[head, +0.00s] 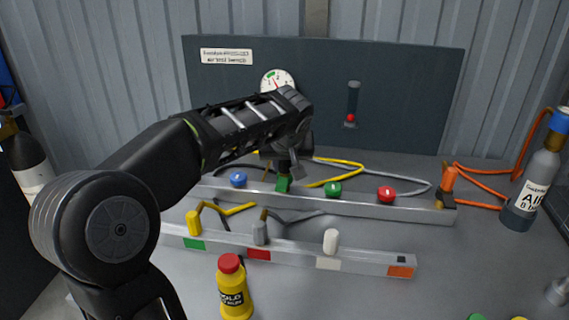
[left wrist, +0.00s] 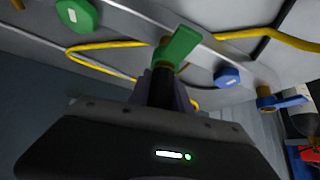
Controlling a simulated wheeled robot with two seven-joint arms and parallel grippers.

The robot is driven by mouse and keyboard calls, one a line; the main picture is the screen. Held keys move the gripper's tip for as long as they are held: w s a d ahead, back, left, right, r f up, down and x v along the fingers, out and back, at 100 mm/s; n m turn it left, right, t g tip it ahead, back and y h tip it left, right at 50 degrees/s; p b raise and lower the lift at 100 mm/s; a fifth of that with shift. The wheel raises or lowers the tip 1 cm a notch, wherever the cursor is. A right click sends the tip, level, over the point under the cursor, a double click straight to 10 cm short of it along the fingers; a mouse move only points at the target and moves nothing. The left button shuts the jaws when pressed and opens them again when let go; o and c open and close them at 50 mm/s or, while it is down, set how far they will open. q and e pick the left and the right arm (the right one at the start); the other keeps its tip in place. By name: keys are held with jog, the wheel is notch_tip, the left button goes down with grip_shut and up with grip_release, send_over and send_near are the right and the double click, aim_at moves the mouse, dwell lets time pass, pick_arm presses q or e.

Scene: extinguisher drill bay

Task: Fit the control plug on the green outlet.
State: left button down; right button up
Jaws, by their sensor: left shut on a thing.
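My left gripper (head: 284,160) is shut above the back rail. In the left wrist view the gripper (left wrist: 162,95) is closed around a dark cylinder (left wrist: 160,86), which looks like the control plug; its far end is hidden. Just beyond it is a green lever (left wrist: 180,46), which shows in the head view (head: 283,184) right under the fingers. I cannot tell if the dark cylinder touches it. A round green knob (head: 333,189) sits to the right on the back rail; it also shows in the left wrist view (left wrist: 77,15). My right gripper is not in view.
The back rail (head: 420,208) also carries a blue knob (head: 238,179) and a red knob (head: 386,194). The front rail (head: 375,257) holds yellow, grey and white upright pieces. A yellow bottle (head: 234,287) stands in front. Hoses run behind; a grey bottle (head: 533,180) stands right.

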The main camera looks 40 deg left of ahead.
pick_arm(q)
jog(key=shift+f, duration=0.1)
jog(key=c, duration=1.1)
grip_release()
jog(key=v, duration=0.6)
jog(key=shift+s+d+r+p, duration=0.1)
jog(key=shift+r+p, duration=0.2)
jog(key=shift+p, duration=0.05)
jog(key=shift+s+d+r, duration=0.2)
jog(key=shift+s+r, duration=0.1)
jog(key=shift+r, duration=0.15)
jog(key=shift+f, duration=0.1)
